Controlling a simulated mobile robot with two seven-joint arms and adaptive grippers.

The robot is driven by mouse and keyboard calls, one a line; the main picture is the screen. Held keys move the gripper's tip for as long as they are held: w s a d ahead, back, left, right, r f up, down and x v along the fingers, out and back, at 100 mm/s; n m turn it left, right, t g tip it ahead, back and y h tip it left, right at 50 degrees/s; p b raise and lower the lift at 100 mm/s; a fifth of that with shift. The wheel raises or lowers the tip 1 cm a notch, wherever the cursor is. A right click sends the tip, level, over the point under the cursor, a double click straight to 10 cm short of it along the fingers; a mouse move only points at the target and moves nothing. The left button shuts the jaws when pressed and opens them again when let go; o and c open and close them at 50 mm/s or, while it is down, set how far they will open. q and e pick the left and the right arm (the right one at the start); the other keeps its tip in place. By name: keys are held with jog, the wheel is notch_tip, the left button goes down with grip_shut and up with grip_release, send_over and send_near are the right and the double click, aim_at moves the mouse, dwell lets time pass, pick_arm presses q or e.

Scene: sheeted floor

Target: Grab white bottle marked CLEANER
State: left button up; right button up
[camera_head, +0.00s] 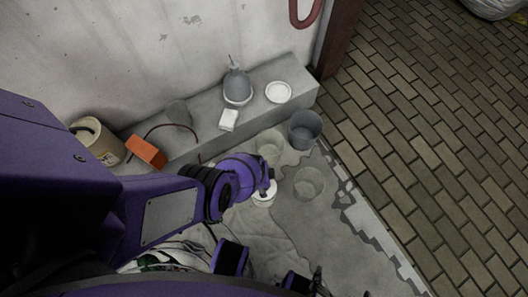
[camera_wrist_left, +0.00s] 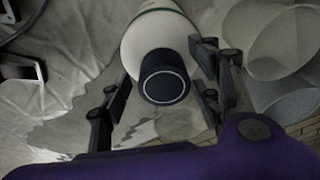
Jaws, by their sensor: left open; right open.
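A white bottle (camera_wrist_left: 160,38) with a green band and a dark round cap (camera_wrist_left: 165,78) shows in the left wrist view. Its cap faces the camera. My left gripper (camera_wrist_left: 158,92) is open, with one dark finger on each side of the bottle; I cannot tell whether they touch it. No CLEANER marking is readable. In the head view, a small white object (camera_head: 264,196) shows beneath my left wrist; I cannot tell if it is the same bottle. The left fingers are mostly hidden there. My right gripper (camera_head: 338,288) is open and partly cut off at the bottom edge.
Clear containers (camera_head: 309,184) and a grey bucket (camera_head: 305,130) stand right of my left wrist. A concrete ledge (camera_head: 205,140) holds a grey flask (camera_head: 238,88), a white dish (camera_head: 278,92) and a white block (camera_head: 228,119). An orange brick (camera_head: 147,152) and a pale bucket (camera_head: 97,140) are left.

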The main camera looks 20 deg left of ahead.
pick_arm(q)
jog(key=shift+w+f, duration=0.1)
jog(key=shift+f, duration=0.05)
jog(key=shift+c, duration=0.4)
grip_shut()
